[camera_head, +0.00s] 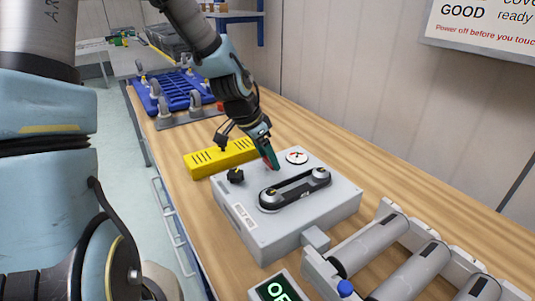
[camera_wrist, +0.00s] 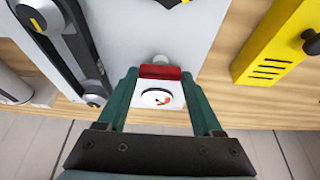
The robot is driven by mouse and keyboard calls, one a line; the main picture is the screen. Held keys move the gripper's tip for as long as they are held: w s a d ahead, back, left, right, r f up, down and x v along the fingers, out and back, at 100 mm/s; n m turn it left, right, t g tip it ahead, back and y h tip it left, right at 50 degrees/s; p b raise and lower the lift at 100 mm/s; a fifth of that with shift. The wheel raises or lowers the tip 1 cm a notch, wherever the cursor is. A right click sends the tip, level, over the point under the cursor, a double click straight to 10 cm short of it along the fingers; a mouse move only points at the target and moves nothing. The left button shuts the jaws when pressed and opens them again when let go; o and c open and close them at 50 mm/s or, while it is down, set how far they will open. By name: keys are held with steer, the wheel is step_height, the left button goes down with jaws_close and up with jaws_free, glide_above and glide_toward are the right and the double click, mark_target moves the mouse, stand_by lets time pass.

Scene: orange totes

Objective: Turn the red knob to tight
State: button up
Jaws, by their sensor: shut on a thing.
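The red knob (camera_wrist: 160,72) is between the fingertips of my gripper (camera_wrist: 159,78) in the wrist view. The green fingers are shut on it, one on each side. In the head view my gripper (camera_head: 271,162) points down at the far part of the grey belt unit (camera_head: 250,232), and the fingers mostly hide the knob. A round white gauge (camera_head: 297,157) sits beside the gripper. It also shows between the fingers in the wrist view (camera_wrist: 156,98), with a red mark on its face. The tightness cannot be read for certain.
A black belt (camera_head: 295,188) runs around two pulleys on top of the unit, close to my gripper. A black knob (camera_head: 236,175) stands at its left. A yellow slotted block (camera_head: 205,161) lies behind. Grey rollers (camera_head: 370,243) stand at the front right. Bare wood lies right of the unit.

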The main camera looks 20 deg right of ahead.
steer(key=o, duration=1.4)
steer(key=shift+c, duration=0.2)
steer(key=v, duration=1)
steer(key=shift+r, duration=0.4)
steer(key=s+a+f+n+y, duration=0.1)
steer(key=a+f+n+y, duration=0.1)
steer(key=a+n, duration=0.5)
steer(key=s+a+f+n+y, duration=0.2)
steer(key=a+n, duration=0.5)
steer(key=a, duration=1.1)
steer(key=shift+a+n+t, duration=0.35)
steer(key=shift+n+t, duration=0.05)
